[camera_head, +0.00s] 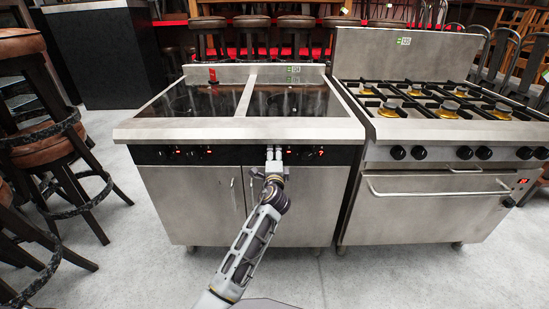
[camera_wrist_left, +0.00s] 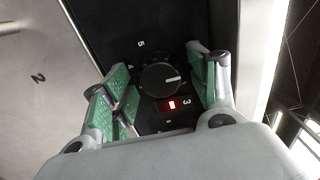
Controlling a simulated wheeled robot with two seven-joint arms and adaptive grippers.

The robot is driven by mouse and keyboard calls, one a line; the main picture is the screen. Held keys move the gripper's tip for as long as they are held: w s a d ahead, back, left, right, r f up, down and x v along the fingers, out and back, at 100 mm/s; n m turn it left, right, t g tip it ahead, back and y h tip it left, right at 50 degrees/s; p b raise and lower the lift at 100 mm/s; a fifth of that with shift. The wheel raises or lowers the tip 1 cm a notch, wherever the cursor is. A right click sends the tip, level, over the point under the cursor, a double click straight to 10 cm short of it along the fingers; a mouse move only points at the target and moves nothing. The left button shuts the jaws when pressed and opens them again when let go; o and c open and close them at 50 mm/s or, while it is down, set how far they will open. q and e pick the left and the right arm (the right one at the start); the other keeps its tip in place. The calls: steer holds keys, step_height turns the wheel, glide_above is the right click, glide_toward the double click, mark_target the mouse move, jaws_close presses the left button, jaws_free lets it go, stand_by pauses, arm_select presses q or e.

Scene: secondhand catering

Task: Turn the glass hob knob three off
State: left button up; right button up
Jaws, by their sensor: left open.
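The glass hob (camera_head: 297,101) tops the left steel unit, with knobs on a black strip along its front. My left gripper (camera_head: 273,152) is at this strip, right of its middle, and hides the knob behind it in the head view. In the left wrist view a round black knob (camera_wrist_left: 160,79) with a pale pointer line lies between the open green-padded fingers of my left gripper (camera_wrist_left: 160,93). The pointer faces right in that picture. A lit red display (camera_wrist_left: 172,105) sits beside the knob, with white numerals around. I cannot tell whether the pads touch the knob. My right gripper is not in view.
A gas range (camera_head: 435,190) with several burners and a bar handle stands close on the right. Another hob knob (camera_head: 308,154) is just right of my gripper. Bar stools (camera_head: 45,135) stand at the left. Grey floor in front is clear.

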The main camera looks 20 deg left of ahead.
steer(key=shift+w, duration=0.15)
arm_select(q)
steer(key=shift+m, duration=0.4)
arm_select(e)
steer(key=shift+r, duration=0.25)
